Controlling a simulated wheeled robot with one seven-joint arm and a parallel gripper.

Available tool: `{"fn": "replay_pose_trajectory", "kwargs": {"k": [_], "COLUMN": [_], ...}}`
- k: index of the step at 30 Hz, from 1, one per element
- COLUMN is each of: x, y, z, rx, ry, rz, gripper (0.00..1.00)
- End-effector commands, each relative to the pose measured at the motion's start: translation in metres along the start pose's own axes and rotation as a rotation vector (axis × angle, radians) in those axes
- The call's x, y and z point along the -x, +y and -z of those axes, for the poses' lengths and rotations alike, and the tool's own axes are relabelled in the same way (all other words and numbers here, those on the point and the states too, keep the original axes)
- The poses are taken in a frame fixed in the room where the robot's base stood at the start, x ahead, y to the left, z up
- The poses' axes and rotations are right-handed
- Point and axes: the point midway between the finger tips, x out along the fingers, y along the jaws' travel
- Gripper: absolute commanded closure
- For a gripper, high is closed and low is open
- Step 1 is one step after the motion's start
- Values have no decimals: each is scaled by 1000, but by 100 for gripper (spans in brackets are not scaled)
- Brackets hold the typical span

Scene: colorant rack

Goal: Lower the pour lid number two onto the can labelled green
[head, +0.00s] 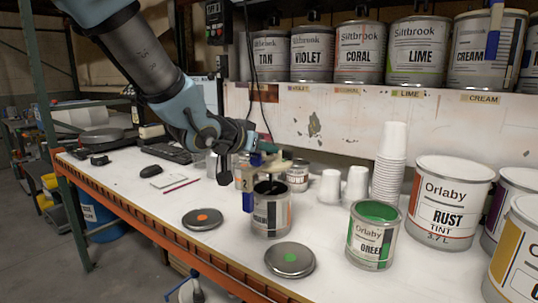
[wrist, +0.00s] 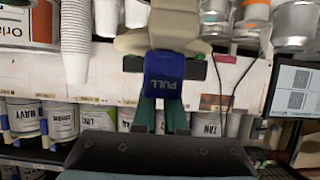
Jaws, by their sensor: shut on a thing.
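My gripper (head: 258,157) is shut on the beige pour lid (head: 275,166), which has blue parts and a tag that seems to read 2. In the wrist view the fingers (wrist: 161,104) meet at its blue tab (wrist: 164,76) marked PULL. The lid is held above or at the top of an open can with dark contents (head: 271,220), its label partly hidden; I cannot tell whether they touch. The green can (head: 372,246) stands open to the right, upright, with green paint inside and no lid on it.
A grey lid with a green dot (head: 290,261) and one with an orange dot (head: 202,219) lie near the front edge. Stacked white cups (head: 391,165) stand behind the green can. A large Rust can (head: 447,205) stands to its right. Shelved cans line the back.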

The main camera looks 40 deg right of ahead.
Motion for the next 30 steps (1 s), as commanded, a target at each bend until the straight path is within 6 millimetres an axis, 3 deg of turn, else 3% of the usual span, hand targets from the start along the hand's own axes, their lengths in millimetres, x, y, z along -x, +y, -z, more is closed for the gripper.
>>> {"fn": "replay_pose_trajectory", "kwargs": {"k": [30], "x": [24], "y": [0], "z": [58], "rx": [-1], "ry": [2], "rz": [-1], "gripper": [100]}}
